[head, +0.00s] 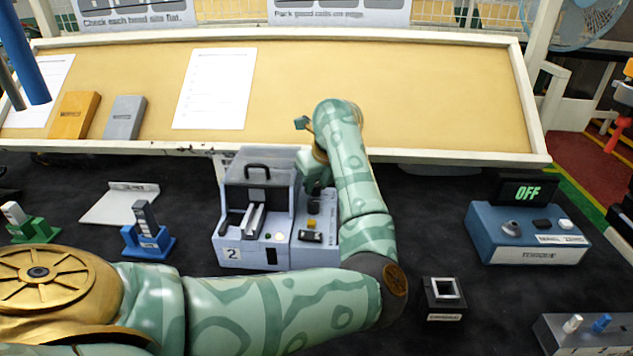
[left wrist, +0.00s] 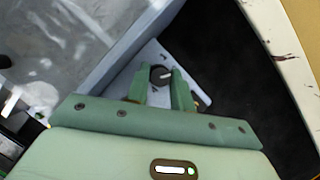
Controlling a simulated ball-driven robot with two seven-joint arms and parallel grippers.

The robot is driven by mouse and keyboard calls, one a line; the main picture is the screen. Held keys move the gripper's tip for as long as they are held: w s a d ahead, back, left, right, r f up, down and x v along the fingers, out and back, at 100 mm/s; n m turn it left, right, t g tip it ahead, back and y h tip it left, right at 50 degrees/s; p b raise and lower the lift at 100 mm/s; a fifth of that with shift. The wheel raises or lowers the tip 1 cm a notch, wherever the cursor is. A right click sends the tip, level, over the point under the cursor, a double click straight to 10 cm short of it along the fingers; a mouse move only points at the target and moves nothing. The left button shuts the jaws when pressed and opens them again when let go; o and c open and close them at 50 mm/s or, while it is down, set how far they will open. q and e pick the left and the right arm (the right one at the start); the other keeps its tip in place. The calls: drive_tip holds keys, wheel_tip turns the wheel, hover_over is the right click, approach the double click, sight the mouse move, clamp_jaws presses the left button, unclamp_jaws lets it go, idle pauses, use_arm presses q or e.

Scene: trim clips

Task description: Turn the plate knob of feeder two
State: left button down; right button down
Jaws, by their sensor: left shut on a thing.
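Feeder two (head: 228,228), a pale grey-blue machine marked "2", stands at the middle of the dark table. Its right side carries a small panel with a switch and a yellow button. My left arm reaches over from the right of the feeder, and its gripper (head: 317,185) points down at the back of that panel. In the left wrist view, the dark round plate knob (left wrist: 160,74) with a white pointer mark sits between the green fingers of the left gripper (left wrist: 161,82), which are shut on it. In the head view, the arm and gripper mostly hide the knob. My right gripper is out of view.
A blue box (head: 525,235) reading "OFF" stands at the right, with a small dark square holder (head: 442,298) in front. A blue stand (head: 148,243) and a green stand (head: 32,228) are at the left. A tilted tan board (head: 400,95) rises behind.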

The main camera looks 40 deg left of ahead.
use_arm(q)
drive_tip(key=c, duration=1.2)
unclamp_jaws()
drive_tip(key=shift+r, duration=0.1)
drive_tip(key=p+v, duration=0.5)
drive_tip(key=v, duration=1.1)
drive_tip(key=shift+p, duration=0.35)
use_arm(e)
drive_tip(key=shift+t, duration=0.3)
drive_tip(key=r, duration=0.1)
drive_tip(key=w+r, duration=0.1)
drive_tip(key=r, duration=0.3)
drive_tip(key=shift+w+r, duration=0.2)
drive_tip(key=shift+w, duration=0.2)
use_arm(q)
drive_tip(key=shift+r, duration=0.1)
